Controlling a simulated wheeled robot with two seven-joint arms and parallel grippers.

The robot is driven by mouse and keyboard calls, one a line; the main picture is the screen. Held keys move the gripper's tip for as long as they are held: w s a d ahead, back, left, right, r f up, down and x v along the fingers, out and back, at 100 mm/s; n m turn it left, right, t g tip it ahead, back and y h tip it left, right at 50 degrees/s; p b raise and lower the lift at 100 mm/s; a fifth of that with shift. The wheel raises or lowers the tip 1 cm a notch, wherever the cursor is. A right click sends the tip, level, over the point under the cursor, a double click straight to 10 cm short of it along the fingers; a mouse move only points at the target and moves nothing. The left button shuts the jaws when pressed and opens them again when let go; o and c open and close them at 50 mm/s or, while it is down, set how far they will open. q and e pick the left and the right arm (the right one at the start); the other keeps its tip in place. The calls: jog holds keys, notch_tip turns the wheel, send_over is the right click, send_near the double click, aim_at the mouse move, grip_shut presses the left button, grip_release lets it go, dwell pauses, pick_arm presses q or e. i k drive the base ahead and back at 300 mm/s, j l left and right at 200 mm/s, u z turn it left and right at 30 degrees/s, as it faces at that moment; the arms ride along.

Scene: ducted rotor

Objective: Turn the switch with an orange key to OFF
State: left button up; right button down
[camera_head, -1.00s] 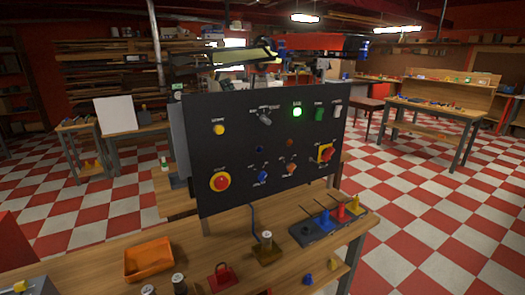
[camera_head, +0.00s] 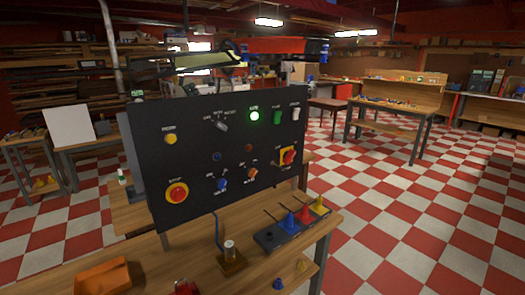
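A black control panel (camera_head: 142,120) stands upright on a wooden workbench. The switch with an orange key (camera_head: 252,173) is on its lower right part, between a switch with a blue key (camera_head: 222,184) and a red rotary knob on a yellow plate (camera_head: 289,157). The labels around the orange key are too small to read, so its setting cannot be told. Neither of my grippers is in view.
The panel also carries a red mushroom button (camera_head: 177,193), a yellow button (camera_head: 171,139), a grey selector (camera_head: 221,125) and a lit green lamp (camera_head: 254,116). An orange bin (camera_head: 103,279) and a dark rack with coloured cones (camera_head: 280,238) are on the bench. Checkered floor is clear at right.

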aim_at(252, 172)
jog(key=i+l+u, duration=0.15)
jog(key=u, duration=0.3)
jog(key=i+l+u, duration=0.1)
jog(key=l+u, duration=0.55)
jog(key=u, duration=0.2)
